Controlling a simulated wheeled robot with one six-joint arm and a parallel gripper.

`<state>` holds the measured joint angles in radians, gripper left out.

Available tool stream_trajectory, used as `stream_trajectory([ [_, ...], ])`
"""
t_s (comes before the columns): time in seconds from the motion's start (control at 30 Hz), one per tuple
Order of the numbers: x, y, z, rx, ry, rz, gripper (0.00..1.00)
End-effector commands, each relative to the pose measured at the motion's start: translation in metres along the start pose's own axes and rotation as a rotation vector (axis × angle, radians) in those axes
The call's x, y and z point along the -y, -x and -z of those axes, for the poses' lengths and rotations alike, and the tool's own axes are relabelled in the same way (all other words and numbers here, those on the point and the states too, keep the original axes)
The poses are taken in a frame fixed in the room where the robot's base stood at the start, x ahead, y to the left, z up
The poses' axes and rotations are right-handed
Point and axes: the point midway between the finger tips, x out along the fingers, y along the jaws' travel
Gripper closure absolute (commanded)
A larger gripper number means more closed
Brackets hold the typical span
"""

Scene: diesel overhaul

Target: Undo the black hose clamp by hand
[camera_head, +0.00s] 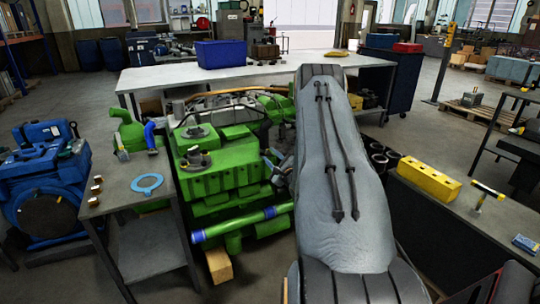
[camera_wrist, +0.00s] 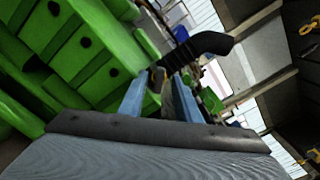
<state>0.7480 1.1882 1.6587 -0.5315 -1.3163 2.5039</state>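In the wrist view my gripper (camera_wrist: 160,80) shows as two blue fingers standing apart, with a gap between them. A black ribbed hose (camera_wrist: 205,45) bends across just beyond the fingertips. Its near end reaches down to a dark piece around the tips. I cannot tell whether that piece is the black hose clamp or whether a finger touches it. The green engine (camera_wrist: 85,50) fills the left of the wrist view.
A grey side table (camera_head: 125,190) with a blue ring gasket (camera_head: 147,184) stands left of the engine. A long white workbench (camera_head: 165,80) with a blue bin (camera_head: 221,54) is behind. A bench at right carries a yellow block (camera_head: 429,180) and a hammer (camera_head: 487,193).

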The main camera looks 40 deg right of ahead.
Motion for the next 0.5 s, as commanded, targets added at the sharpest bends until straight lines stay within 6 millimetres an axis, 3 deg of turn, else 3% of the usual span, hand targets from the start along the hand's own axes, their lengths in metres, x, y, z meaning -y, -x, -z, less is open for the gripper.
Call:
stream_trajectory([
  [0.13, -0.0004, -0.0114, -0.0002, -0.001, -0.001, 0.000, 0.70],
  [0.43, -0.0003, -0.0143, 0.0001, -0.002, -0.001, 0.000, 0.70],
  [0.5, -0.0003, -0.0142, 0.0001, -0.001, -0.001, 0.000, 0.80],
])
